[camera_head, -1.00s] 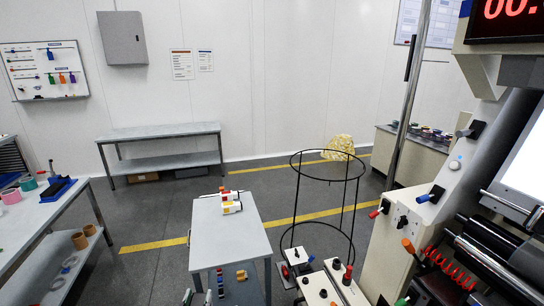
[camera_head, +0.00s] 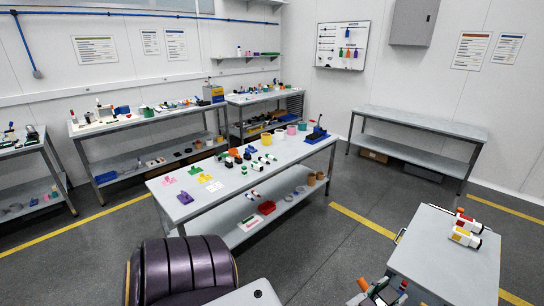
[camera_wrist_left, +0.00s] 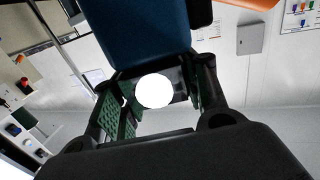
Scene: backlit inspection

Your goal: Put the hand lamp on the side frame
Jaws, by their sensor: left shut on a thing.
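The hand lamp shows in the left wrist view as a bright white round face (camera_wrist_left: 154,91) in a dark housing. My left gripper (camera_wrist_left: 160,98) is shut on it, with green finger pads on both sides of the bright face. A large blue part fills the top of that view in front of the housing; I cannot tell whether it belongs to the lamp. In the head view I cannot make out the lamp or the left gripper clearly. The side frame is not recognisable in either view now.
A small grey table (camera_head: 440,262) with red, yellow and white items (camera_head: 466,230) stands at right. A long bench (camera_head: 215,192) with many small parts crosses the middle. An empty bench (camera_head: 420,122) stands by the wall. A dark purple ribbed shape (camera_head: 185,268) is close at the bottom.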

